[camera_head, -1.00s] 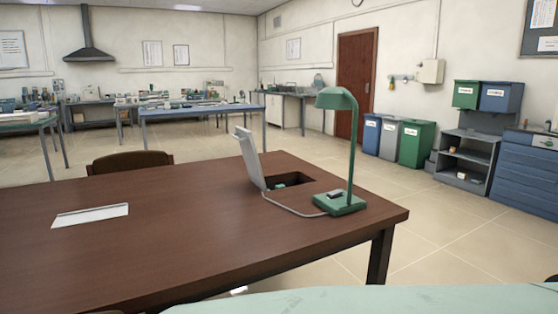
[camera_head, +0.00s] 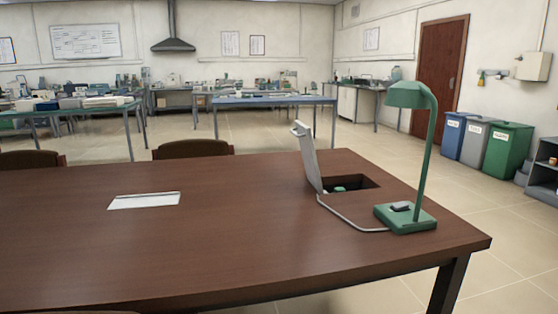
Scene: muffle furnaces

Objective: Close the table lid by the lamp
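The table lid (camera_head: 308,157) by the lamp is a light grey panel. It stands nearly upright, tilted a little to the left, at the left edge of a dark rectangular opening (camera_head: 362,181) in the brown table (camera_head: 230,235). A small green object (camera_head: 340,188) shows inside the opening. The green desk lamp (camera_head: 425,150) stands to the right and in front of the opening, its cable running left along the tabletop to the lid's foot. A second light panel (camera_head: 145,200) lies flat in the tabletop at the left. My gripper is not in view.
Chair backs (camera_head: 193,148) stand behind the table's far edge. Blue-framed workbenches (camera_head: 273,100) stand farther back. Blue, grey and green bins (camera_head: 507,150) stand by the brown door (camera_head: 439,77). Floor is open to the table's right.

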